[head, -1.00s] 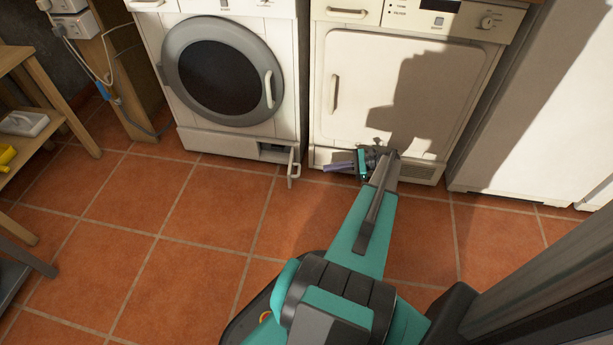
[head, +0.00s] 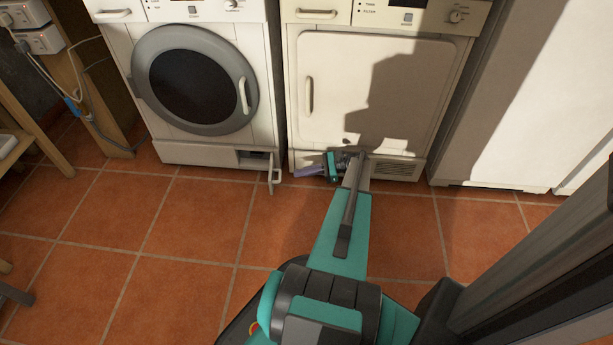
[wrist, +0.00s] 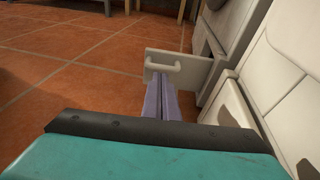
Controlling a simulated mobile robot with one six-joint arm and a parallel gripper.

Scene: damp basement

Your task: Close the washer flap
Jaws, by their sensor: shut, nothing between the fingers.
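The washer (head: 170,140) is the white front loader at left, its round door (head: 195,85) shut. Its small flap (head: 274,172) at the lower right of the base stands open, sticking out toward me beside a dark opening (head: 250,158). In the wrist view the flap (wrist: 195,68) is a pale panel with a handle (wrist: 163,67), upright ahead of the fingers. My gripper (head: 298,172) is low, just right of the flap. Its purple fingers are together and empty, pointing left at the flap. A small gap shows in the head view; contact is unclear in the wrist view.
A dryer (head: 330,115) stands right of the washer, behind my gripper and close to it. A white cabinet (head: 500,110) is farther right. A wooden shelf (head: 30,130) is at far left. The tiled floor (head: 170,220) before the washer is clear.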

